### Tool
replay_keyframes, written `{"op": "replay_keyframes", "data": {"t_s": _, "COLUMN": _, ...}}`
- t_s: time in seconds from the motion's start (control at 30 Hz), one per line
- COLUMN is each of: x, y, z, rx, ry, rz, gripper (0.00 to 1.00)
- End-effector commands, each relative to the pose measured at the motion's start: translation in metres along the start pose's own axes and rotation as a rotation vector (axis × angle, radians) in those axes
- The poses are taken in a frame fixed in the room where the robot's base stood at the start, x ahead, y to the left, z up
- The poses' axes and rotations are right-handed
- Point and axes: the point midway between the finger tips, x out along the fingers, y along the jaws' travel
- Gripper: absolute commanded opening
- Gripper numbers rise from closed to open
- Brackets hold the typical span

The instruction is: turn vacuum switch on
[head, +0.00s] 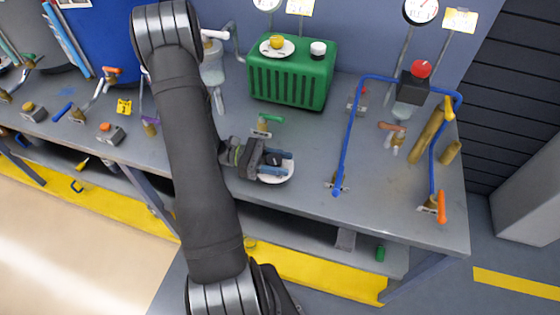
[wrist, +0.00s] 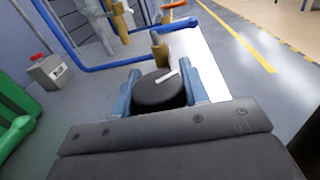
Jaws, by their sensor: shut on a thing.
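A black round knob (wrist: 157,97) with a white pointer line sits between the two blue fingers of my gripper (wrist: 160,78) in the wrist view. The pointer slants across the top of the knob. In the head view my gripper (head: 276,163) is low over the front of the grey bench, shut on the knob. A white round plate (head: 287,175) shows around and under the fingers there. The knob itself is mostly hidden by the gripper in the head view. No label on it is readable.
A green ribbed box (head: 290,78) stands behind my gripper, with a yellow knob (head: 277,42) on top. A blue pipe (head: 347,140) arches over the bench to the right. Bare bench lies between plate and pipe.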

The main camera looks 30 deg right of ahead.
Motion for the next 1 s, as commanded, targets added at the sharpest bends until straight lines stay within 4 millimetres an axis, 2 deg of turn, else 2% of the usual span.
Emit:
{"op": "replay_keyframes", "data": {"t_s": 0.6, "x": -0.0015, "y": -0.0073, "z": -0.0005, "rx": 0.0, "ry": 0.002, "rz": -0.486, "gripper": 0.18}}
{"op": "replay_keyframes", "data": {"t_s": 1.0, "x": -0.0033, "y": -0.0098, "z": -0.0003, "rx": 0.0, "ry": 0.001, "rz": -0.64, "gripper": 0.18}}
